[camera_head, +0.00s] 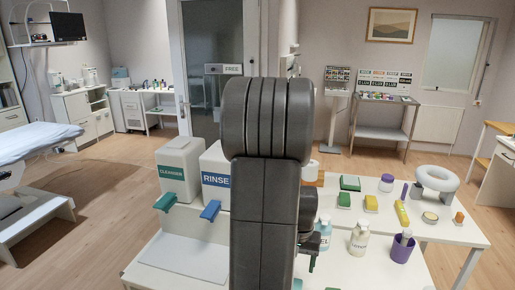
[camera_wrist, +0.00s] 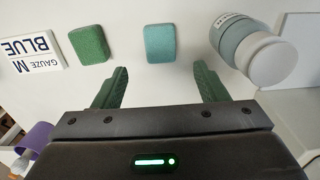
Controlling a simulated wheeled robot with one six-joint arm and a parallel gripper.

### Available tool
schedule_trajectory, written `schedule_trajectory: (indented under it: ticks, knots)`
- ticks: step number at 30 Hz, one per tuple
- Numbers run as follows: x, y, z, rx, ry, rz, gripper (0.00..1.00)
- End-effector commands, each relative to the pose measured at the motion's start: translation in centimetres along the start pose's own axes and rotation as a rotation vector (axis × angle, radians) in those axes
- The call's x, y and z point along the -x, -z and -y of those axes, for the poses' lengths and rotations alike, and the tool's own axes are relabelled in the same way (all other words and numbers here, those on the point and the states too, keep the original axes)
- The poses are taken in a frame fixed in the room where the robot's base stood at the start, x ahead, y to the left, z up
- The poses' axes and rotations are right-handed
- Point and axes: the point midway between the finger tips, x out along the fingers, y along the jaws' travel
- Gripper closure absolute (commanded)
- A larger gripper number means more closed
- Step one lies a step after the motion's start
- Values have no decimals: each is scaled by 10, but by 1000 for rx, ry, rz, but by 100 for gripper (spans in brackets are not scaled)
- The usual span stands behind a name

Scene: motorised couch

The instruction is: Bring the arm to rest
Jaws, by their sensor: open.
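My arm stands upright in the middle of the head view and covers much of the table's centre. My gripper is mostly hidden behind it there. In the wrist view my gripper (camera_wrist: 160,72) shows two green fingers spread apart with nothing between them. Beyond the fingertips lie a green block (camera_wrist: 89,45) and a teal block (camera_wrist: 160,43) on a white surface. Both are clear of the fingers.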

Motion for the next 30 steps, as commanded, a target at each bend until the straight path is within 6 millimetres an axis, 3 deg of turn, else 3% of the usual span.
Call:
schedule_trajectory:
  ticks: [9,18,24,30]
  knots:
    - [-52,-2,0,0,-1,6,34]
    - [-91,-1,0,0,0,4,34]
    - [-108,-1,0,0,0,0,34]
    - [-102,0,0,0,0,0,34]
